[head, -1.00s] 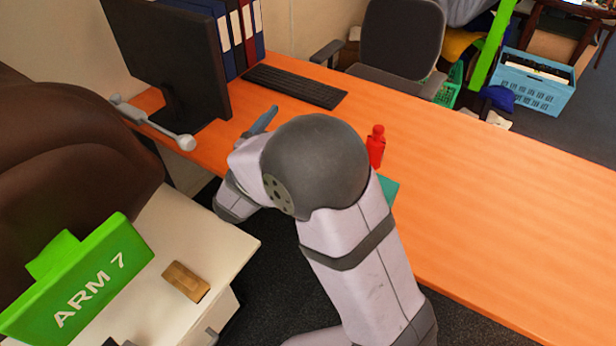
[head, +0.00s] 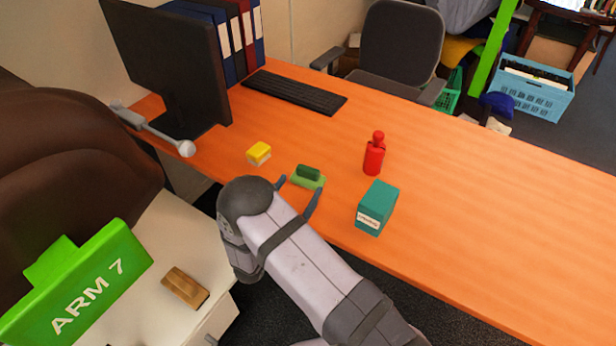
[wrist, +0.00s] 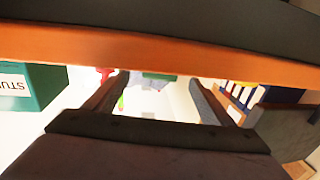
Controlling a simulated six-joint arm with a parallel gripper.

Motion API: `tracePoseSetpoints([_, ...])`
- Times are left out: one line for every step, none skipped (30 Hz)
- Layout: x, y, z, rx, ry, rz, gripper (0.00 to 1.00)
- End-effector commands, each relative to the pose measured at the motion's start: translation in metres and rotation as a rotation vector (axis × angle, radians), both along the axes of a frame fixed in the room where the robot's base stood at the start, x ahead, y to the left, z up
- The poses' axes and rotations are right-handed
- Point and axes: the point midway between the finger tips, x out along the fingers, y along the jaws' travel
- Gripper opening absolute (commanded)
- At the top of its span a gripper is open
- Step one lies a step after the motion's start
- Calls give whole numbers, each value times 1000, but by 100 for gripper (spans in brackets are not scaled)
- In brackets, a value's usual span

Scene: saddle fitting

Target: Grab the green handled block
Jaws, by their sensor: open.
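The green handled block (head: 308,180) lies on the orange desk near its front edge, with a darker green handle on top. My gripper (head: 298,192) is open at the desk's front edge. Its two dark fingers are spread on the near side of the block, one toward its left and one toward its lower right. I see no contact with the block. In the wrist view, which looks upside down, my gripper (wrist: 157,88) shows two spread fingers with nothing held. A small green piece (wrist: 158,76), likely the block, shows between them at the desk edge.
A yellow block (head: 258,153) lies left of the green one. A teal box (head: 380,205) stands to its right, with a red bottle (head: 374,155) behind. A keyboard (head: 294,89) and monitor (head: 170,65) are farther back. The desk's right side is clear.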

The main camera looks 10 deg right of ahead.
Motion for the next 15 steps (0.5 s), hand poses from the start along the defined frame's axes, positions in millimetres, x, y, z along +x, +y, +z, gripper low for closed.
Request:
tracePoseSetpoints([2, -3, 1, 0, 0, -3, 77])
tracePoseSetpoints([4, -4, 1, 1, 1, -3, 77])
tracePoseSetpoints([7, -6, 1, 1, 1, -3, 77])
tracePoseSetpoints([9, -8, 1, 1, 1, -3, 77])
tracePoseSetpoints([11, -9, 1, 1, 1, -3, 77])
tracePoseSetpoints([13, -11, 1, 1, 1, -3, 77])
tracePoseSetpoints([14, -12, 1, 1, 1, -2, 77])
tracePoseSetpoints([15, -12, 1, 0, 1, -1, 77])
tracePoseSetpoints([16, -12, 1, 0, 1, 0, 77])
tracePoseSetpoints([16, -12, 1, 0, 1, 0, 77])
tracePoseSetpoints([16, -12, 1, 0, 1, 0, 77])
tracePoseSetpoints([17, -13, 1, 0, 1, 0, 77])
tracePoseSetpoints([18, -14, 1, 0, 1, -1, 77])
tracePoseSetpoints([19, -16, 2, 0, 1, -2, 77])
tracePoseSetpoints([22, -18, 3, 0, 0, -3, 77])
